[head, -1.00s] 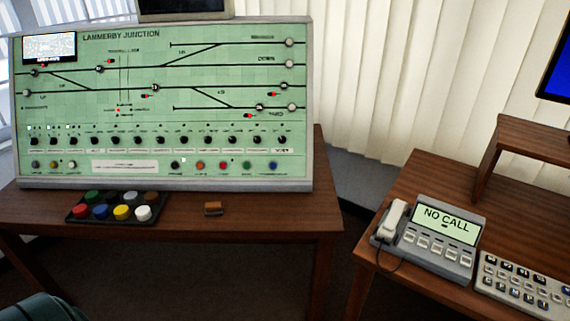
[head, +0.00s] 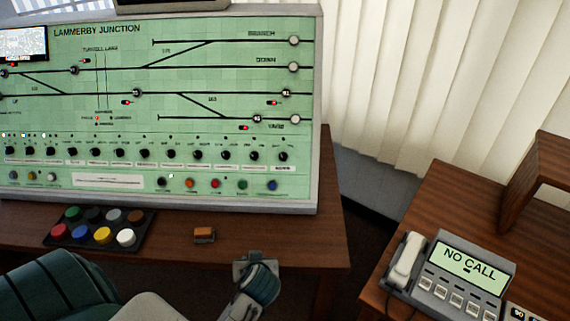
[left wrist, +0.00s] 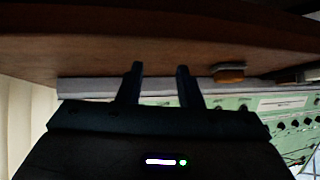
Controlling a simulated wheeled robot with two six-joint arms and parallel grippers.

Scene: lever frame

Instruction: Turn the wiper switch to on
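A green control panel (head: 215,110) marked Lammerby Junction stands on the desk in the head view. A row of black rotary knobs (head: 171,154) runs along its lower part, with small labels under them that are too blurred to read, so I cannot tell which is the wiper switch. In the left wrist view the panel (left wrist: 245,115) appears upside down, beyond my left gripper (left wrist: 160,70). Its two fingers are apart with nothing between them. My left arm comes in at the bottom left of the head view; its fingers are not clear there. My right gripper is not in view.
A black tray (head: 68,243) of coloured round buttons and a small orange-brown block (head: 204,234) lie on the wooden desk (head: 300,245) before the panel. A phone unit (head: 460,275) reading NO CALL sits on a second desk (head: 440,200) at right. A dark gap separates the desks.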

